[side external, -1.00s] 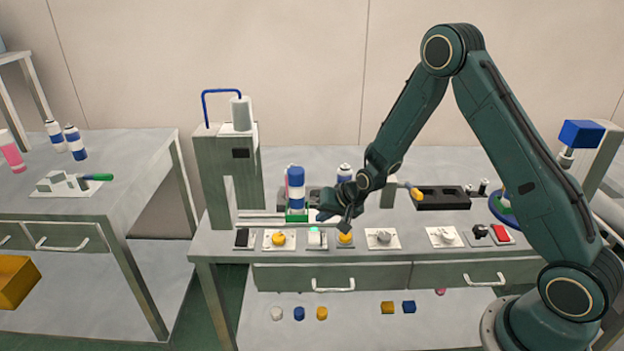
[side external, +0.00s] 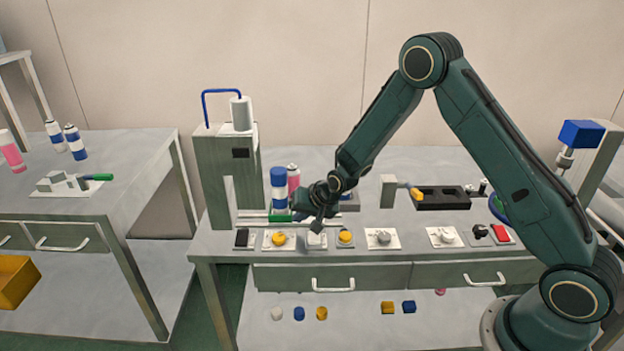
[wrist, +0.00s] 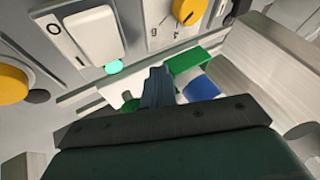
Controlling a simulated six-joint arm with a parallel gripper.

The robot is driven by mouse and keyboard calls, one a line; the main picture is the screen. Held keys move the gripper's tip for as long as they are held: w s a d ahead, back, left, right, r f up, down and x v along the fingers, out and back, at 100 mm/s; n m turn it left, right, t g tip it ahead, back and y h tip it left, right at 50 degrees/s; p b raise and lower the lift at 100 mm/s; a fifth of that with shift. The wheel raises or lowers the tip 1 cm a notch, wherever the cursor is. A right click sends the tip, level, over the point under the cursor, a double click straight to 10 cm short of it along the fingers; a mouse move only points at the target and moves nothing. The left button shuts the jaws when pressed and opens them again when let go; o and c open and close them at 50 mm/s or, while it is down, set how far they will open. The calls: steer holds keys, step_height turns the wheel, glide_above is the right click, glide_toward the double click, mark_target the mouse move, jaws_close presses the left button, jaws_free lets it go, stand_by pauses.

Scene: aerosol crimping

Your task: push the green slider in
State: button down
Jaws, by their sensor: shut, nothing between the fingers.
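The green slider (side external: 280,218) is at the foot of the press on the left of the bench. A white can with a blue cap and blue band (side external: 279,190) stands upright on it. In the wrist view, green parts of the slider (wrist: 188,62) show right of my fingers, with a blue round part (wrist: 202,88) beside them. My gripper (side external: 300,215) is shut and empty, low at the right side of the slider. In the wrist view its closed fingers (wrist: 158,78) are close against the slider; I cannot tell whether they touch.
The grey press (side external: 226,170) with a blue handle stands left of the slider. A pink can (side external: 294,180) stands just behind. A row of switches and knobs, including a yellow knob (side external: 279,239), lies along the front edge. A black tray (side external: 441,198) is to the right.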

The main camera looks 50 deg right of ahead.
mark_target(283, 218)
steer(key=w+a, duration=0.5)
steer(key=shift+w+a, duration=0.35)
steer(key=shift+a, duration=0.15)
steer(key=shift+s+d, duration=0.35)
steer(key=shift+d, duration=0.1)
steer(key=shift+s+d, duration=1.15)
steer(key=shift+d, duration=0.05)
steer(key=v, duration=1)
